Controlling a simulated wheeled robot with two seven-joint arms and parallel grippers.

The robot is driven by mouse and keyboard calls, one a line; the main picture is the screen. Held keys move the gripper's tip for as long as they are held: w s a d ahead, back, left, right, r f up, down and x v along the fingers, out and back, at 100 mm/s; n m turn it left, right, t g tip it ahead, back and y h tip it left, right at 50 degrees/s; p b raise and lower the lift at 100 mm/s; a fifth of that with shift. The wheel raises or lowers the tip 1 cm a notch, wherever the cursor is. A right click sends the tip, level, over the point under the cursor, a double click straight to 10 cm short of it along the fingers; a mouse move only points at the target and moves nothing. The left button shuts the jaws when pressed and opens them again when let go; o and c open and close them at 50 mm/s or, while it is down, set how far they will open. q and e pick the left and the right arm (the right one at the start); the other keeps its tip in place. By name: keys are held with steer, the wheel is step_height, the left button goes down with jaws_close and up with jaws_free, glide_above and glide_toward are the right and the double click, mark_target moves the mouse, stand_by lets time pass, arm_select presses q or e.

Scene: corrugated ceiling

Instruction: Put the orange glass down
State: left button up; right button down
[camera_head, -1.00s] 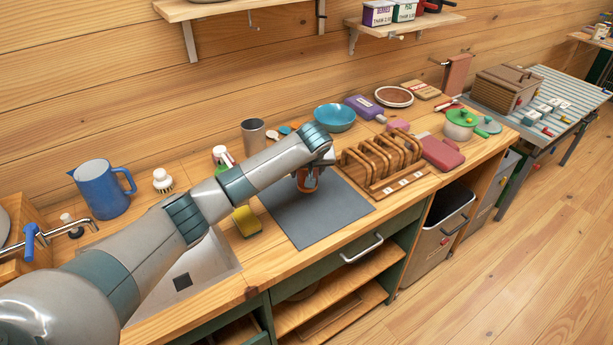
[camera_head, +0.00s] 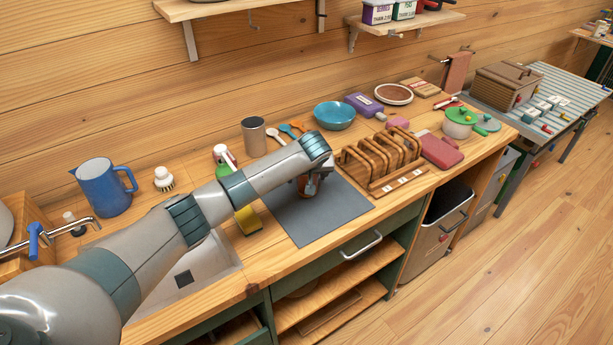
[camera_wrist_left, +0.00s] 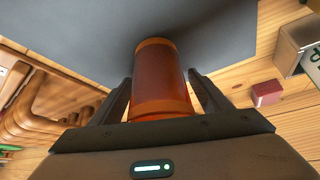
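The orange glass (camera_wrist_left: 160,82) is between the two fingers of my left gripper (camera_wrist_left: 160,85) in the left wrist view. The fingers lie close along both its sides, and the gripper looks shut on it. In the head view the glass (camera_head: 304,189) is low over the left part of the dark grey mat (camera_head: 318,217) on the counter, partly hidden by my gripper. I cannot tell whether its base touches the mat. My right gripper is not in view.
A wooden rack (camera_head: 382,160) stands just right of the mat. The front of the mat is clear.

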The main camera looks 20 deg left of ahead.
arm_select(q)
steer(key=shift+r, duration=0.1)
steer(key=b+v, duration=0.2)
steer(key=v, duration=1)
steer(key=shift+b, duration=0.4)
